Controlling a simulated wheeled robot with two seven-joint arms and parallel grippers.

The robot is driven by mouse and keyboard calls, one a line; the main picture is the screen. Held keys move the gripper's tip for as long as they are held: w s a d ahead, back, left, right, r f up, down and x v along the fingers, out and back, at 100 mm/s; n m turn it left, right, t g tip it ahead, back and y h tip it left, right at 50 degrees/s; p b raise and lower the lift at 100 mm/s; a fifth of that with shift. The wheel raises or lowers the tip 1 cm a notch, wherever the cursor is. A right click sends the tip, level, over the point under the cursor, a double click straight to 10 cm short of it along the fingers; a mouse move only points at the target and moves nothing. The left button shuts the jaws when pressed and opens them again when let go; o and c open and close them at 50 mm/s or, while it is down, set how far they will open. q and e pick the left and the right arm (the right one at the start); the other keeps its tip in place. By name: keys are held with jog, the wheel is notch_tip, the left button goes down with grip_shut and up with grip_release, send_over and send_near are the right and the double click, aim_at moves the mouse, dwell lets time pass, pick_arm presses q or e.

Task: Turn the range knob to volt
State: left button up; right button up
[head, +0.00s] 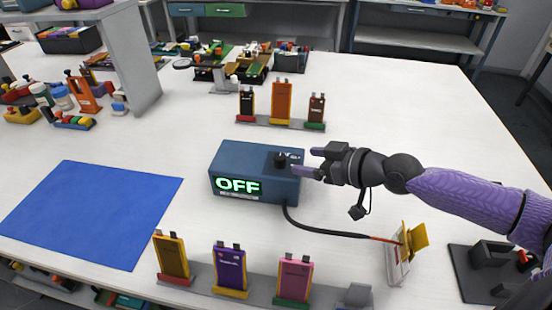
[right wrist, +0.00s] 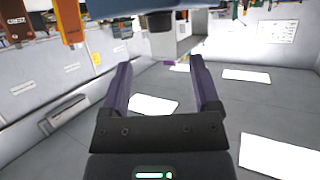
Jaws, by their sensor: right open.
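The blue meter box (head: 236,165) stands on the white table, and its front display (head: 237,186) reads OFF in green. The black range knob (head: 281,160) is on the right part of its top; it also shows in the right wrist view (right wrist: 160,21), beyond the fingertips and roughly between them. Markings beside the knob are too small to read. My right gripper (head: 307,162) is open and empty, reaching in from the right with its purple fingers close to the knob. I cannot tell whether either finger touches it. My left gripper is not in view.
A black cable runs from the box to a red-tipped probe at a small cream stand (head: 398,262) with a yellow piece. Racks of upright pouch cells stand behind (head: 281,103) and in front (head: 229,268). A blue mat (head: 90,212) lies left; a black fixture (head: 490,268) stands right.

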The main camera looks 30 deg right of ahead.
aim_at(281, 157)
jog(key=b+x, duration=0.2)
jog(key=x, duration=0.5)
jog(key=shift+f, duration=0.1)
jog(key=shift+w+a+f, duration=0.2)
jog(key=shift+w+a, duration=0.05)
jog(key=shift+w, duration=0.3)
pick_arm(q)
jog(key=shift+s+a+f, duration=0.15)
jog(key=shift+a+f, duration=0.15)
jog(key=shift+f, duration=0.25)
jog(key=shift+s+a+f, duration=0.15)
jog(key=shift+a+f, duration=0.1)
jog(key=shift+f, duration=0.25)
